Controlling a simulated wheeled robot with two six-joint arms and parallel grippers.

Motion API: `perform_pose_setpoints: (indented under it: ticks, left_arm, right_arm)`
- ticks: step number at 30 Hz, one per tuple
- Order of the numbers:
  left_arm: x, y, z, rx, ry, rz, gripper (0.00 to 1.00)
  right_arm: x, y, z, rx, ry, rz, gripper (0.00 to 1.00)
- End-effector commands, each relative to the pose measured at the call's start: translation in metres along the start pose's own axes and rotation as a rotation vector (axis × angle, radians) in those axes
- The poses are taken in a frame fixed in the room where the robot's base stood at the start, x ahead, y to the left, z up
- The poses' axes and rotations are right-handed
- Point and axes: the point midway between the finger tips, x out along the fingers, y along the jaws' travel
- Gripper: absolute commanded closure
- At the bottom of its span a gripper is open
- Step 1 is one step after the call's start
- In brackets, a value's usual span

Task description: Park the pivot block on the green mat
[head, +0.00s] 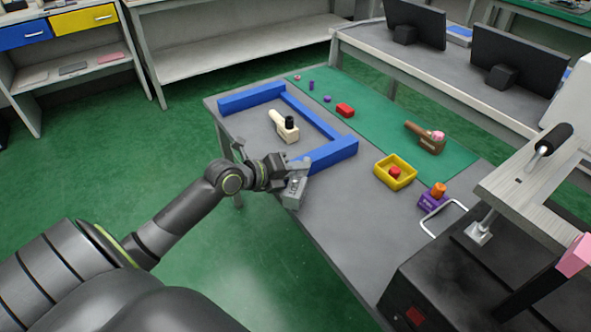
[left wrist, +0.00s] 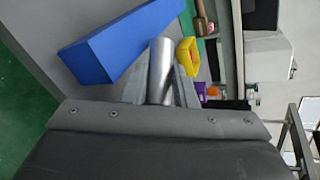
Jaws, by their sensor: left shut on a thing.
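A green mat (head: 380,118) lies along the far side of the grey table. A brown block with a handle and a pink top (head: 430,141) stands on it. A cream block with a handle and a black knob (head: 285,127) stands inside a blue U-shaped frame (head: 325,127). I cannot tell which one is the pivot block. My left gripper (head: 297,182) is at the table's near edge, just in front of the frame's near end. In the left wrist view it is shut on a silver cylinder (left wrist: 161,65). My right gripper is out of view.
A yellow tray (head: 381,175) with a red piece and a purple block (head: 432,200) with an orange top stand right of the frame. A dark machine (head: 440,275) fills the lower right.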

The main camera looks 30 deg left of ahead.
Motion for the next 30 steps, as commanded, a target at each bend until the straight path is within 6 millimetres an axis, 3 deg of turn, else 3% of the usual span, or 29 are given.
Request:
perform_pose_setpoints:
  ticks: [12, 13, 15, 26, 30]
  left_arm:
    - [0.001, 0.002, -0.001, 0.001, -0.001, -0.001, 1.00]
    - [0.001, 0.002, -0.001, 0.001, 0.000, 0.000, 0.74]
    - [0.001, 0.002, -0.001, 0.000, 0.000, 0.000, 0.66]
    - [0.000, 0.001, 0.000, 0.000, 0.000, 0.001, 0.66]
    - [-0.001, -0.002, 0.001, -0.001, 0.000, 0.001, 0.66]
  right_arm:
    - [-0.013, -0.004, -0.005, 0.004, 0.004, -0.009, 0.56]
    - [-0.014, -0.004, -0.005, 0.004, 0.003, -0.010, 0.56]
    - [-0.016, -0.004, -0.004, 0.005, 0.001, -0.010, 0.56]
    - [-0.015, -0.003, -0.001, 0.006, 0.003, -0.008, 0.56]
    - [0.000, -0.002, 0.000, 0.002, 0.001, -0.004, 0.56]
